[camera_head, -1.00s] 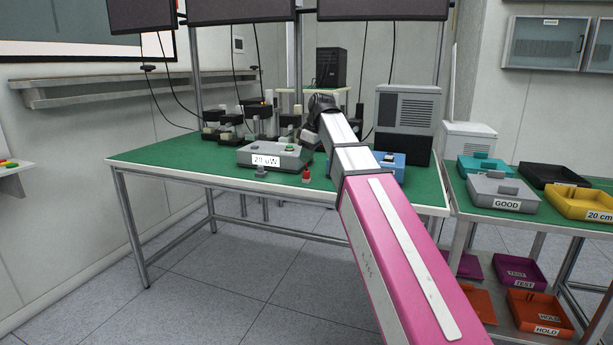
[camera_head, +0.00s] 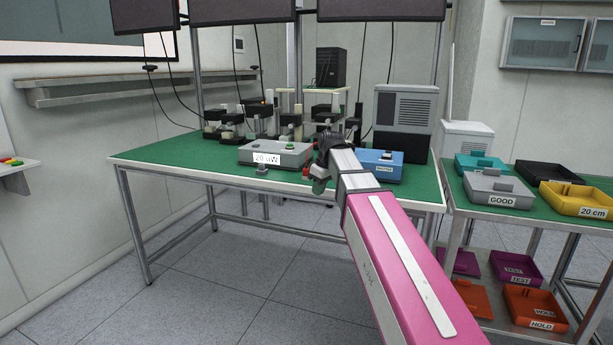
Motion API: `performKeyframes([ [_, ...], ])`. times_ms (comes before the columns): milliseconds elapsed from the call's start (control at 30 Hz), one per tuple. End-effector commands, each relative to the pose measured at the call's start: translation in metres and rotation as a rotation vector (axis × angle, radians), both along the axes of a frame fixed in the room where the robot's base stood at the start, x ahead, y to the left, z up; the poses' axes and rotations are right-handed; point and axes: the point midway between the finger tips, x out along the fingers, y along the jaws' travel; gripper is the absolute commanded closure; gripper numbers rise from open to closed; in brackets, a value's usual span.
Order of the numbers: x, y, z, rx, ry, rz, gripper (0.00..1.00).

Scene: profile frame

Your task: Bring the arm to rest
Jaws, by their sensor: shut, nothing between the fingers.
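My arm (camera_head: 400,260), pink and white, reaches from the lower right toward the green-topped workbench (camera_head: 180,155). Its dark wrist joint (camera_head: 330,145) bends down near the bench's front edge. My gripper (camera_head: 318,186) is small and partly hidden by the wrist at the end of the arm; it is shut and holds nothing. A blue box (camera_head: 380,166) shows right of the wrist.
Dark optical mounts (camera_head: 230,125) and a grey tower unit (camera_head: 403,120) stand at the back of the bench. Monitors (camera_head: 235,10) hang above. A side table at right holds trays, including a grey GOOD tray (camera_head: 498,190) and a yellow tray (camera_head: 580,200). Floor at front left is clear.

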Motion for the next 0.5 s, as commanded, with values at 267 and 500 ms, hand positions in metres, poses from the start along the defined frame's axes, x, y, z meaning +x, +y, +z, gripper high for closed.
performKeyframes([
  [267, -0.03, -0.043, -0.107, -0.039, 0.067, -0.254, 1.0],
  [500, -0.067, -0.079, -0.188, -0.075, 0.115, -0.473, 1.0],
])
